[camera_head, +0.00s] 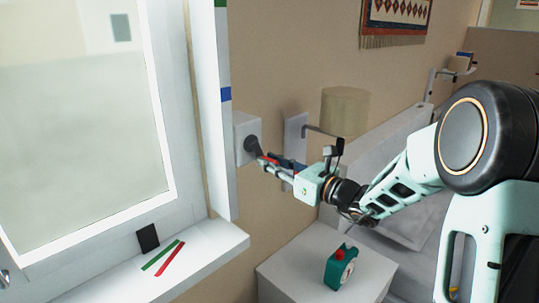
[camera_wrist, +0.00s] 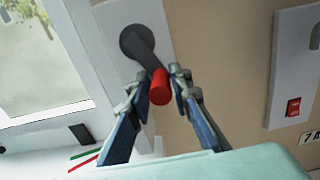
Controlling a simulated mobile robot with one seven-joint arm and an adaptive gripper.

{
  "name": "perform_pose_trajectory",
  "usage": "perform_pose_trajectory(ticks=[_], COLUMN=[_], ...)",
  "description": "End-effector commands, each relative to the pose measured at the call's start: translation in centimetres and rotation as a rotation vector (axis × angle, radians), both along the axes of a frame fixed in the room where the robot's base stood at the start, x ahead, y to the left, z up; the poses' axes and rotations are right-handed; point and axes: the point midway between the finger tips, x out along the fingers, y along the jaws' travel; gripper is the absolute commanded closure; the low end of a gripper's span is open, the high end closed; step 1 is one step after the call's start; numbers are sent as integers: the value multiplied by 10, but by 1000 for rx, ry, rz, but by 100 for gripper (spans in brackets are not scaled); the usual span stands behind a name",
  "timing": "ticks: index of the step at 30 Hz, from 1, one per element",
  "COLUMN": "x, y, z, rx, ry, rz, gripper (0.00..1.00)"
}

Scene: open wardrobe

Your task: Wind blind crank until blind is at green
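The blind crank is a dark hub (camera_head: 252,143) with a short dark arm and a red handle (camera_wrist: 158,87), mounted on a white box (camera_head: 241,131) on the wall. My gripper (camera_head: 263,160) is at the crank. The window frame edge has a green mark (camera_head: 221,3) at the top and a blue mark (camera_head: 225,94) lower down. The blind's lower edge cannot be made out clearly at the window pane (camera_head: 80,130).
Green (camera_head: 162,255) and red (camera_head: 171,258) strips and a black piece (camera_head: 148,238) are on the sill. A teal object with a red top (camera_head: 341,267) stands on a white cabinet (camera_head: 300,262) below my arm. A lampshade (camera_head: 344,111) and a red switch (camera_wrist: 293,107) are right of the crank.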

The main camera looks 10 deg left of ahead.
Motion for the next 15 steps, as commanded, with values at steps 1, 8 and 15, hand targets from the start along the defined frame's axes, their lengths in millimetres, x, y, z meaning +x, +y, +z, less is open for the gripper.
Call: perform_pose_trajectory(ticks=[1, 8, 15], x=[1, 2, -10], y=[-1, -3, 6], z=[3, 2, -7], rx=[1, 2, 1], ry=[-3, -3, -1], rz=[-3, -8, -7], gripper=[86, 86, 86])
